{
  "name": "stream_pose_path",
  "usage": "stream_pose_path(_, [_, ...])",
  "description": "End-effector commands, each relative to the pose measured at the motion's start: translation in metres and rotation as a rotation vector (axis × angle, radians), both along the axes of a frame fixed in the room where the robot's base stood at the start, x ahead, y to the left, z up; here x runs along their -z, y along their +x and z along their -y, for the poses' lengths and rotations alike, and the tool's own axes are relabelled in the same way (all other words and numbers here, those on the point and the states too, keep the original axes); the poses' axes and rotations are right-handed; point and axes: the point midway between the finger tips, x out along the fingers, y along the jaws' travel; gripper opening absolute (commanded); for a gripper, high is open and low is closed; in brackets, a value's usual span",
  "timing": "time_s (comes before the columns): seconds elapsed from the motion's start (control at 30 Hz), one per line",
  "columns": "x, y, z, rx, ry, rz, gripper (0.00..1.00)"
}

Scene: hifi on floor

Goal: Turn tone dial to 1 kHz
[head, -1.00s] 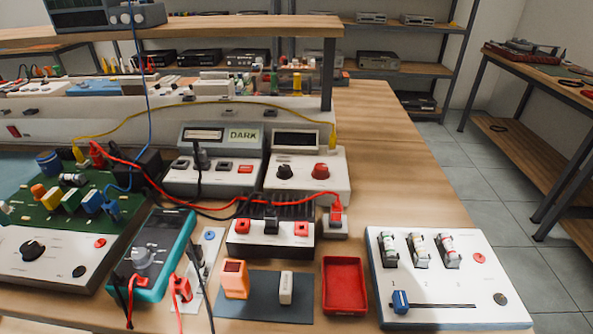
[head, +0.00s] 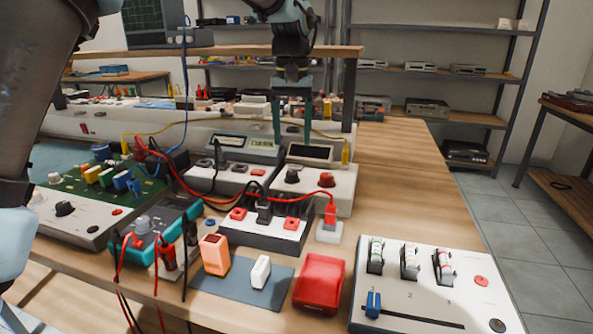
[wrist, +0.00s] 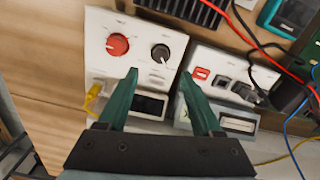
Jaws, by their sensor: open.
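A white sloped box (head: 340,193) carries a black knob (head: 292,176), a red knob (head: 327,180) and a dark display (head: 311,151). The wrist view shows its red knob (wrist: 118,45) and its black knob (wrist: 160,53). Another black knob (head: 65,208) sits on the green-board panel at the left. The lettering is too small to read, so I cannot tell which one is the tone dial. My gripper (head: 292,138) is open and empty above the display. In the wrist view the fingertips (wrist: 159,76) point towards the black knob, apart from it.
A yellow cable (head: 230,122) and a red cable (head: 190,190) cross nearby. A black finned block (head: 265,225) sits in front. The wooden table (head: 400,190) is clear to the right.

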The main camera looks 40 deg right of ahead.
Motion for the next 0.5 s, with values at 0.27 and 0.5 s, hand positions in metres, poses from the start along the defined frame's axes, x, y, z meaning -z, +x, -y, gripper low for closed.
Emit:
stream_pose_path(0.27, [0.053,0.000,-0.001,0.000,0.003,-0.001,0.67])
stream_pose_path(0.5, [0.080,0.000,-0.001,-0.001,0.001,0.000,0.67])
